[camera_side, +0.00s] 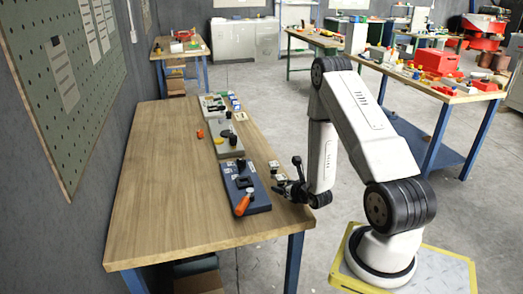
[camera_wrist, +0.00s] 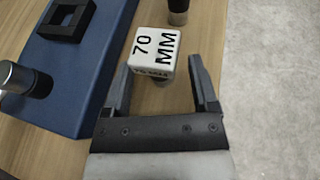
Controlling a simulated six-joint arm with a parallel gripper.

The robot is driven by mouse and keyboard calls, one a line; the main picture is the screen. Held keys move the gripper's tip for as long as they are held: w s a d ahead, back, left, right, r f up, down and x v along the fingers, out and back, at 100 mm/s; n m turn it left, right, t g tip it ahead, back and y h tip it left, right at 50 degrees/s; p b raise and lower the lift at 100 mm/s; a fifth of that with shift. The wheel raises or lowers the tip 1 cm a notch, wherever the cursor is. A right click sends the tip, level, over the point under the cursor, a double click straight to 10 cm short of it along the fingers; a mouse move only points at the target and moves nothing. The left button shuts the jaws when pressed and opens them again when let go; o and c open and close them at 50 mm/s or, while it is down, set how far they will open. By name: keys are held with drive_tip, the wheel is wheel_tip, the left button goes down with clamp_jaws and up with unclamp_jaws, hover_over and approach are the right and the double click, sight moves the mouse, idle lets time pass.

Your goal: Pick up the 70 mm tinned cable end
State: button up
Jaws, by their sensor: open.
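In the wrist view a white block (camera_wrist: 150,45) carries the black marking "70 MM" on its top, with a smaller marking on its near side. A small part of something shows just below it, mostly hidden. My gripper (camera_wrist: 160,66) is open, its two dark fingers on either side of the block's near end, with a gap visible on the right. I cannot tell whether the left finger touches it. In the side view my gripper (camera_side: 284,187) is low at the table's right edge, beside small pale pieces (camera_side: 274,165).
A blue board (camera_wrist: 70,70) lies left of the block, with a black square frame (camera_wrist: 67,20) and a metal-topped cylinder (camera_wrist: 22,80) on it. A dark cylinder (camera_wrist: 178,8) stands beyond the block. An orange handle (camera_side: 242,205) lies on the board. The table's left half (camera_side: 165,190) is clear.

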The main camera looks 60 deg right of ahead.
sight(284, 179)
clamp_jaws()
drive_tip(key=shift+r, duration=0.15)
drive_tip(key=shift+r, duration=4.9)
